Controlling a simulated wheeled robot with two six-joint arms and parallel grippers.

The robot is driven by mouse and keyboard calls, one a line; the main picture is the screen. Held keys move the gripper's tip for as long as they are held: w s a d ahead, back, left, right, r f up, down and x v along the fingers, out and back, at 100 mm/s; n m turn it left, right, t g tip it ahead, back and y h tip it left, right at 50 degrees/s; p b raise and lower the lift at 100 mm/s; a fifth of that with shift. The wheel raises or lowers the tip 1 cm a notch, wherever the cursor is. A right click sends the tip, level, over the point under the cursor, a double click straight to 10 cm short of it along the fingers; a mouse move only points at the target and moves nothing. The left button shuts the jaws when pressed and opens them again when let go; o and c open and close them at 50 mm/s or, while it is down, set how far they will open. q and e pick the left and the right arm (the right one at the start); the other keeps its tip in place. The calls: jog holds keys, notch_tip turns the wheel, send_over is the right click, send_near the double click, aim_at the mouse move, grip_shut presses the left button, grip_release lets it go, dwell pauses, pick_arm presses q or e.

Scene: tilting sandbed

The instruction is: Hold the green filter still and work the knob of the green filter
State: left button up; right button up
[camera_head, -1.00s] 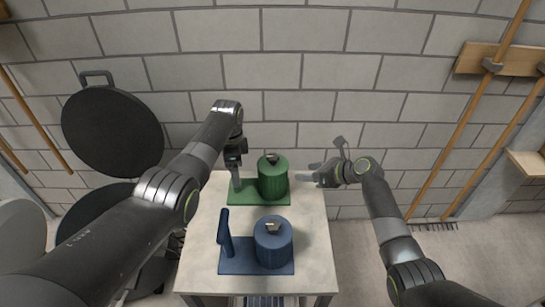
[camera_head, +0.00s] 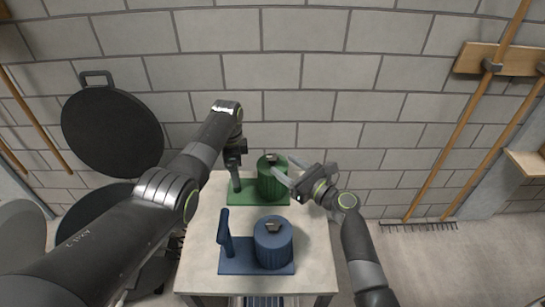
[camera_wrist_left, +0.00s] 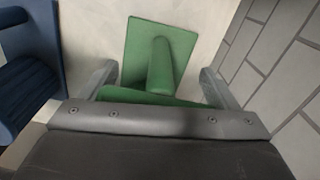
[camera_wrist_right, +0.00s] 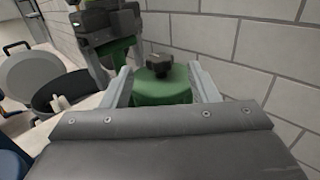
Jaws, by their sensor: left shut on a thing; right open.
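The green filter's ribbed canister (camera_head: 270,184) stands on a green base plate (camera_head: 245,194) at the back of the table, with a dark knob (camera_head: 266,156) on top. My left gripper (camera_head: 235,166) is shut on the filter's upright green handle; the handle (camera_wrist_left: 160,65) shows between its fingers in the left wrist view. My right gripper (camera_head: 284,165) is open at the canister's right side. In the right wrist view the knob (camera_wrist_right: 160,68) and canister top (camera_wrist_right: 165,90) appear between its spread fingers, apart from the knob as far as I can see.
A similar blue filter (camera_head: 273,245) with its own handle stands on the table (camera_head: 312,265) in front of the green one. A block wall (camera_head: 320,75) rises close behind the table. Round black pans (camera_head: 110,130) are at the left.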

aim_at(277, 160)
jog(key=shift+x, duration=2.95)
jog(key=c, duration=0.9)
